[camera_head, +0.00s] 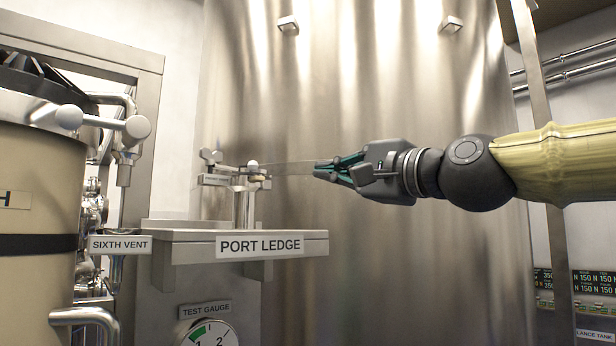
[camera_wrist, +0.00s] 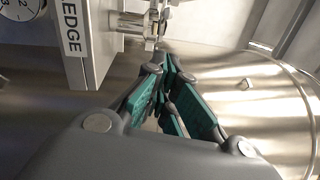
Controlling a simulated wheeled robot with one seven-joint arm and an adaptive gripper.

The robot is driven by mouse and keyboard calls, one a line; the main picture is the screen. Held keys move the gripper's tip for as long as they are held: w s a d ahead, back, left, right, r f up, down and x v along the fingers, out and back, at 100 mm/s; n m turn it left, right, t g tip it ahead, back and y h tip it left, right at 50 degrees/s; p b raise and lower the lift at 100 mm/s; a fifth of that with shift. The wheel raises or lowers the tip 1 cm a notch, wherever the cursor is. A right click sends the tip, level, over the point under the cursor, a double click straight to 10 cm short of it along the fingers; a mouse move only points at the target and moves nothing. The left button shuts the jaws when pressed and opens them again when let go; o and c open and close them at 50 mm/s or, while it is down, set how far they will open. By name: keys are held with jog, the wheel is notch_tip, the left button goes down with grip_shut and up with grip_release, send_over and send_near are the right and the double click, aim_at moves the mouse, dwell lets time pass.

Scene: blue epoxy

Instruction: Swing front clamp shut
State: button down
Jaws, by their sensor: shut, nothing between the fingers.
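The front clamp (camera_head: 252,178) is a small metal fitting with a pale round knob, on top of a short upright metal port (camera_head: 243,208) on the port ledge (camera_head: 200,235). A second knobbed arm sticks out at its left; whether the clamp is open I cannot tell. My gripper (camera_head: 322,170) points left at clamp height, to the right of the clamp and apart from it. Its green-padded fingers are shut and empty.
A large steel tank wall (camera_head: 400,260) stands behind the ledge and gripper. A beige vessel (camera_head: 38,190) with pipes and the sixth vent label (camera_head: 120,245) is at the left. A test gauge (camera_head: 210,334) sits below the ledge.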

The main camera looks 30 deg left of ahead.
jog(key=s+p+x, duration=0.1)
jog(key=p+x, duration=0.1)
jog(key=x, duration=0.4)
jog(key=s+a+p+x, duration=0.1)
jog(key=p+x, duration=0.2)
jog(key=x, duration=0.3)
jog(key=shift+s+p, duration=0.25)
jog(key=shift+p, duration=0.05)
jog(key=shift+a+r, duration=0.1)
jog(key=shift+s+a, duration=0.1)
